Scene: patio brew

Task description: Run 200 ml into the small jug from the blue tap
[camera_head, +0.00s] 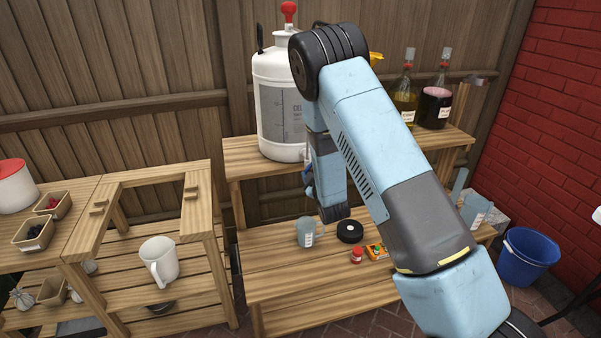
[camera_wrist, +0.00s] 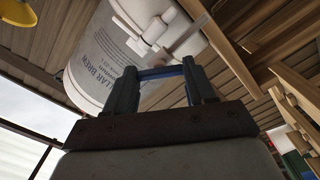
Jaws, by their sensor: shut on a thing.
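The white keg (camera_head: 282,100) with a red cap stands on the upper shelf. Its lower end and a white tap fitting (camera_wrist: 155,38) show in the wrist view. My gripper (camera_wrist: 160,78) is shut on a blue bar (camera_wrist: 160,72), which looks like the lever of the blue tap. In the head view my arm hides most of that spot. A small clear jug (camera_head: 305,234) with a white label stands upright on the lower bench, below and slightly left of the gripper. I cannot tell its liquid level.
A white pitcher (camera_head: 160,262) stands at left. Two bottles (camera_head: 435,105) stand on the upper shelf. A blue bucket (camera_head: 529,258) stands at right.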

